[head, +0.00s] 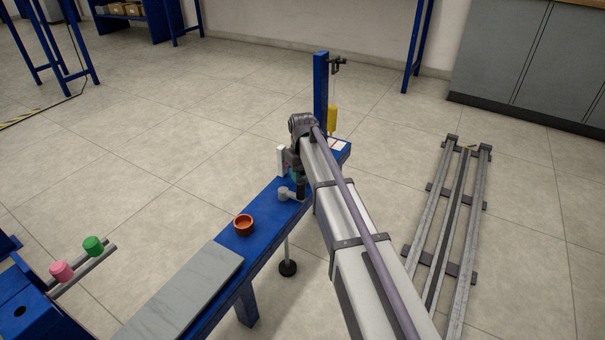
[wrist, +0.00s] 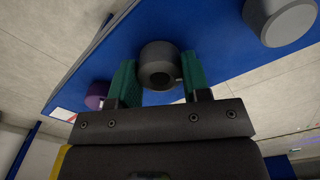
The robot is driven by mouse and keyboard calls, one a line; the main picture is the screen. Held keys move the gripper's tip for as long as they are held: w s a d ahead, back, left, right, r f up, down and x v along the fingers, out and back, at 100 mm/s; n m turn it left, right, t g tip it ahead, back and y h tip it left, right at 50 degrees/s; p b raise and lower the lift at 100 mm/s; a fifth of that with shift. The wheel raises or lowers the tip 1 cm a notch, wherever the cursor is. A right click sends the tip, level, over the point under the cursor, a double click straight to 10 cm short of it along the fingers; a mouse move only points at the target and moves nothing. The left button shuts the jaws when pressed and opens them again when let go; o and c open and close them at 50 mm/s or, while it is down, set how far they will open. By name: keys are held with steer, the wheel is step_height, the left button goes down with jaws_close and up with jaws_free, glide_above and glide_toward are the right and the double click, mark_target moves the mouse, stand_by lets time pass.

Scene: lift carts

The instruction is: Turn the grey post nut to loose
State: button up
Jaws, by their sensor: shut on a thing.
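The grey post nut (wrist: 152,55) is a dark grey, round piece with a hole in its face. In the wrist view it sits between the two teal fingers of my gripper (wrist: 159,66), which is shut on it from both sides. In the head view my gripper (head: 297,174) is low over the blue bench (head: 262,208), mostly hidden behind my own arm. I cannot make out the nut there, nor how far it is turned.
A light grey knobbed piece (head: 285,194) stands close by on the bench; a grey cylinder also shows in the wrist view (wrist: 284,20). A purple piece (wrist: 97,92) is left of my fingers. An orange cup (head: 243,226) and grey plate (head: 190,295) lie nearer. A blue post (head: 320,90) rises behind.

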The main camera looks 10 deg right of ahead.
mark_target(303, 173)
steer(key=o, duration=0.9)
steer(key=shift+r, duration=0.1)
step_height(303, 173, up, 11)
steer(key=p, duration=1.1)
steer(key=shift+f, duration=0.2)
